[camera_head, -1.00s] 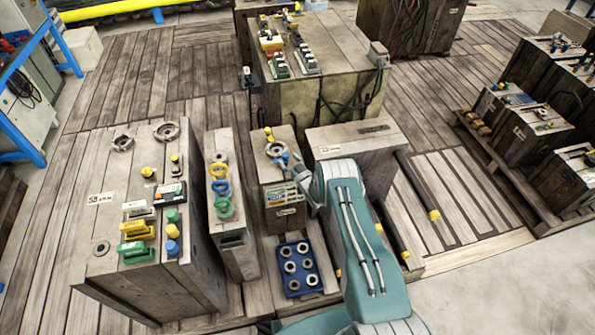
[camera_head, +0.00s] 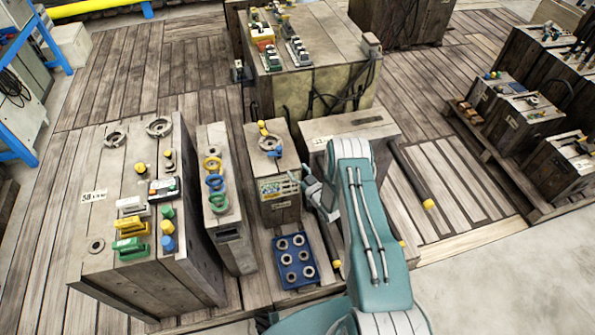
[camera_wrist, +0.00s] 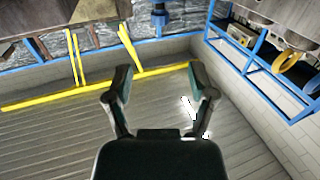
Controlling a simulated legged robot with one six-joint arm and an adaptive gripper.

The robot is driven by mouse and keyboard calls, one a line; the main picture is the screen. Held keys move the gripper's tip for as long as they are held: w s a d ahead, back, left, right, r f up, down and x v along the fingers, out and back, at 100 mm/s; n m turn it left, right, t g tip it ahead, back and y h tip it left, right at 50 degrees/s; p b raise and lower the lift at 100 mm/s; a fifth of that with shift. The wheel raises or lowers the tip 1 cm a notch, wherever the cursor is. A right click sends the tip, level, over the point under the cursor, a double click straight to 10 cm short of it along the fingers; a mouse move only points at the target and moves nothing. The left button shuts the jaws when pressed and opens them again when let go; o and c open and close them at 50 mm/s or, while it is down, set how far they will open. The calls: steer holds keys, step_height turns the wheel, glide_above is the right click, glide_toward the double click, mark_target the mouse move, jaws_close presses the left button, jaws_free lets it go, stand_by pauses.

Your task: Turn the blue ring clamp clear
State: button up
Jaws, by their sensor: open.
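A blue ring (camera_head: 214,183) sits between a yellow ring (camera_head: 212,163) and a green ring (camera_head: 218,202) on a narrow wooden block left of my arm. On the taller block (camera_head: 278,205) to its right there is a grey ring with a small blue piece (camera_head: 276,152) at its front edge. I cannot tell for sure which of the two is the clamp. My gripper (camera_head: 308,183) is beside that taller block, right of the blue piece and apart from it. In the wrist view my gripper (camera_wrist: 162,84) is open, with nothing between its fingers.
A blue tray (camera_head: 278,275) with several grey rings lies in front of the taller block. A wide block (camera_head: 135,230) with coloured clamps stands at left. Another block (camera_head: 350,125) is close behind my arm. The wrist view shows planks, a yellow rail (camera_wrist: 60,97) and blue frames (camera_wrist: 240,75).

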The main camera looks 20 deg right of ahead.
mark_target(279, 151)
steer(key=a+m+h, duration=0.4)
steer(key=a+h, duration=0.1)
steer(key=h, duration=0.1)
steer(key=shift+t, duration=0.4)
steer(key=w, duration=0.7)
steer(key=w+d, duration=0.1)
steer(key=w, duration=0.3)
steer(key=shift+w, duration=0.1)
steer(key=shift+c, duration=0.3)
jaws_close()
